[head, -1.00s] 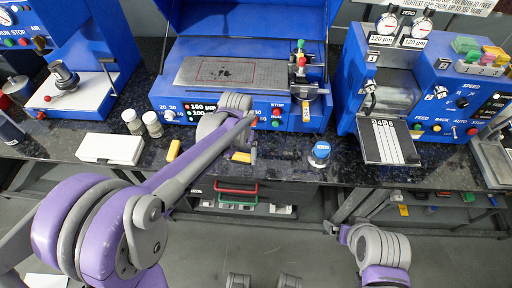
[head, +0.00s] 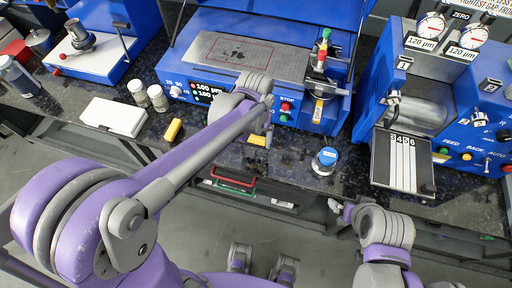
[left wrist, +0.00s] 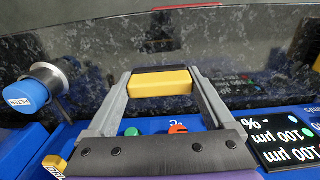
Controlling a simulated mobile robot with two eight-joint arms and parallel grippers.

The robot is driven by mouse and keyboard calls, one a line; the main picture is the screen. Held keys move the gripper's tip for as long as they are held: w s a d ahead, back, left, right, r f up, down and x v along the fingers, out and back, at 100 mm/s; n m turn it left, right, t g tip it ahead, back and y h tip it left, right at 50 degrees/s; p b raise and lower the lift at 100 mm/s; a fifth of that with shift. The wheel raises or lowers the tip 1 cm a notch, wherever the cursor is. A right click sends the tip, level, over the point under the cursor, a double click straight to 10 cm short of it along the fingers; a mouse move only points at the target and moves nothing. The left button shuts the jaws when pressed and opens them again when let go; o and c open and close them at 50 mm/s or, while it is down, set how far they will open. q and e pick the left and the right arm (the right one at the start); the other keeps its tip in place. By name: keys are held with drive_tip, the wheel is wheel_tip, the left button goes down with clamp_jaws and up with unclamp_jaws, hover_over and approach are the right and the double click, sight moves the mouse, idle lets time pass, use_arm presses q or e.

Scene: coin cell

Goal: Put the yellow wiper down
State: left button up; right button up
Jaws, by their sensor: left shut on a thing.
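The yellow wiper (left wrist: 160,84), a yellow block with a black strip, sits between the two fingers of my left gripper (left wrist: 160,90) in the left wrist view. In the head view the wiper (head: 257,140) shows as a small yellow piece by my left gripper (head: 266,133), near the front edge of the dark speckled counter (head: 285,158). My left gripper is shut on it. I cannot tell whether the wiper touches the counter. My right gripper (head: 336,206) is low, in front of the counter edge, and its jaws are unclear.
Another yellow block (head: 173,130) lies left of my left forearm. A white box (head: 113,117) and two jars (head: 158,98) stand further left. A blue-capped cylinder (head: 325,160) stands to the right. The blue coating machine (head: 318,115) is just behind. Bare counter lies between wiper and cylinder.

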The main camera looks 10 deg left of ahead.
sight(255, 153)
use_arm(q)
drive_tip(key=shift+f, duration=2.9)
drive_tip(key=shift+f+b, duration=0.2)
drive_tip(key=shift+b, duration=0.2)
drive_tip(key=o, duration=1.2)
drive_tip(key=shift+r, duration=0.1)
